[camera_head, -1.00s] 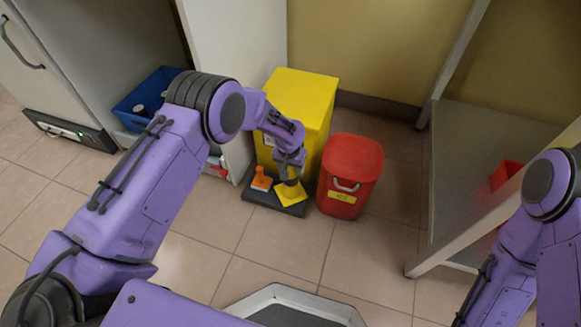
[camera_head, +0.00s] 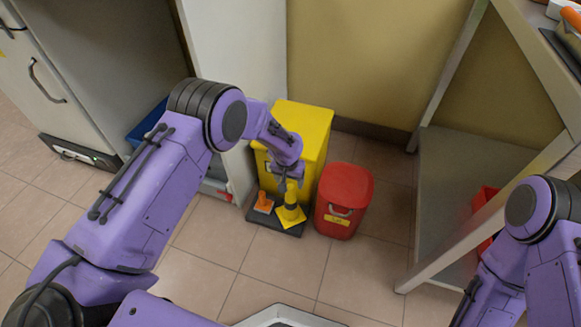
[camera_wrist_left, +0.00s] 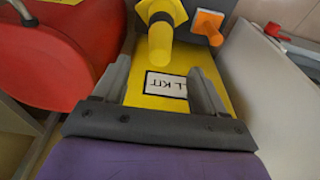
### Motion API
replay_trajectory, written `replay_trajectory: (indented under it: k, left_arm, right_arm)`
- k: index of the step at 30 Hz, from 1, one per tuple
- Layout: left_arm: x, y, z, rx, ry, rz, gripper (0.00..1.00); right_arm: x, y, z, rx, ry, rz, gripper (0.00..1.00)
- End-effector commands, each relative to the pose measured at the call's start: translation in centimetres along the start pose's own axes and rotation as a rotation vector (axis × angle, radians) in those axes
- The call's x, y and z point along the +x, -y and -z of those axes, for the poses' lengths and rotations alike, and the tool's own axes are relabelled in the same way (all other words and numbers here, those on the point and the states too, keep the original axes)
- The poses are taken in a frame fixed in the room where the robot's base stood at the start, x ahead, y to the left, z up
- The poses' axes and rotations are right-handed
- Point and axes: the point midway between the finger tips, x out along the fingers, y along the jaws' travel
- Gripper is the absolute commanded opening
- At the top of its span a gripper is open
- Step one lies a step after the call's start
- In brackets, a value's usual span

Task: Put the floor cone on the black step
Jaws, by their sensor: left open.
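The floor cone (camera_head: 291,211) is yellow with a dark band and a square yellow base. It stands upright on the black step (camera_head: 263,221), in front of the yellow bin. In the left wrist view the cone (camera_wrist_left: 160,42) shows just beyond the fingers, with its base on the dark step (camera_wrist_left: 194,30). My left gripper (camera_head: 288,184) is open, just above the cone's top in the head view. In the wrist view its two fingers (camera_wrist_left: 160,88) are spread, with nothing visibly held. My right arm shows at the right, but its gripper is out of frame.
A small orange object (camera_head: 264,202) is beside the cone on the step. The yellow bin (camera_head: 303,125) stands behind and a red bin (camera_head: 344,190) to the right. A cabinet panel (camera_head: 235,70) is close on the left. Open tiled floor lies in front.

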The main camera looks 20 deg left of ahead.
Motion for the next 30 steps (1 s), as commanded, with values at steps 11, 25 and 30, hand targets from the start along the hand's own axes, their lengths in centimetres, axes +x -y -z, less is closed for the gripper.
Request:
replay_trajectory:
  k: [11, 25, 30]
  left_arm:
    - [-1.7, 0.3, 0.0, -0.004, 0.001, 0.001, 0.71]
    - [3.6, 6.2, -25.9, -0.427, -0.102, 0.030, 0.71]
    - [-1.0, 10.3, -34.9, -0.547, -0.175, 0.185, 0.71]
  right_arm:
    - [-1.5, -0.1, 0.7, -0.003, -0.001, 0.000, 0.21]
    - [-1.5, -0.1, 0.7, -0.004, 0.000, 0.000, 0.21]
    - [-1.5, -0.2, 0.7, -0.004, 0.000, 0.000, 0.21]
